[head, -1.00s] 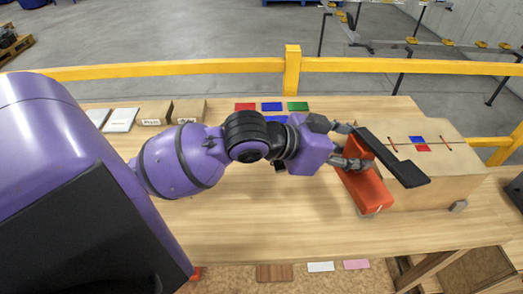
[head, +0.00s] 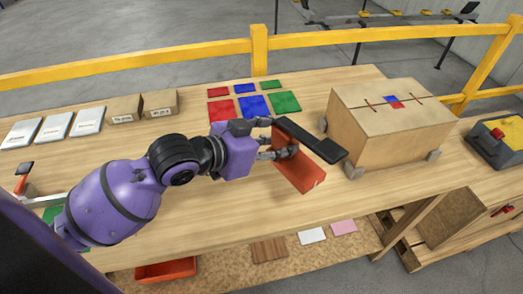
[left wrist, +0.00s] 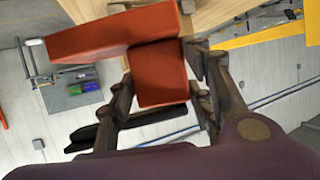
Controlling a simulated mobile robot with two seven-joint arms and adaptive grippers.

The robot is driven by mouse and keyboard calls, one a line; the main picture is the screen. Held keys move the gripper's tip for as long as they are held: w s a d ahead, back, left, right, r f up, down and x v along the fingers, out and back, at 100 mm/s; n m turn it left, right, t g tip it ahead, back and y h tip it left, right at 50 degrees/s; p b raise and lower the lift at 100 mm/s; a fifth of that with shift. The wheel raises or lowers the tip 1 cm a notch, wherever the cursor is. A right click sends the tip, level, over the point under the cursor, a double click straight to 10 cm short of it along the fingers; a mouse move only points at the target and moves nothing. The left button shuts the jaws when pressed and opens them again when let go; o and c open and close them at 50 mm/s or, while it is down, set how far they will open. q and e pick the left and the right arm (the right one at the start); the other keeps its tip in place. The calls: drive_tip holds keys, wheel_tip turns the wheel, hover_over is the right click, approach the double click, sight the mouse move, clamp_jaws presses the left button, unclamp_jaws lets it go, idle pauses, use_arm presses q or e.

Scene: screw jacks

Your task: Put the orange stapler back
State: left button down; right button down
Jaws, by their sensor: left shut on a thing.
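The orange stapler (head: 300,172) has an orange body and a long black arm (head: 312,142). My left gripper (head: 284,151) is shut on it and holds it tilted over the table, just left of the wooden box. In the left wrist view the stapler's orange body (left wrist: 160,75) sits between the two fingers of my left gripper (left wrist: 165,90), with part of its black arm (left wrist: 90,130) below. The fingers hide part of the body. I cannot tell its exact height above the table. My right gripper is not in view.
Red (head: 221,111), blue (head: 254,106) and green (head: 285,102) mats lie behind the gripper. The wooden box (head: 388,115) stands close on the right. Small cartons (head: 160,103) and white boxes (head: 55,127) line the back left. The tabletop in front of the stapler is clear.

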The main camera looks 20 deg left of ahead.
use_arm(q)
drive_tip(key=shift+w+a+f+b, duration=0.25)
drive_tip(key=shift+w+a+f, duration=1)
drive_tip(key=shift+f, duration=0.55)
drive_tip(key=shift+w+a+f+b, duration=0.25)
drive_tip(key=shift+w+a+f, duration=1)
drive_tip(key=shift+f, duration=0.6)
drive_tip(key=shift+w+a+f+b, duration=0.25)
drive_tip(key=shift+w+a+f, duration=0.8)
drive_tip(key=shift+w+f, duration=0.6)
drive_tip(key=shift+s+f, duration=0.2)
drive_tip(key=shift+f, duration=0.05)
drive_tip(key=shift+f, duration=0.15)
drive_tip(key=c, duration=0.9)
unclamp_jaws()
drive_tip(key=shift+s+f, duration=0.1)
drive_tip(key=shift+f, duration=0.05)
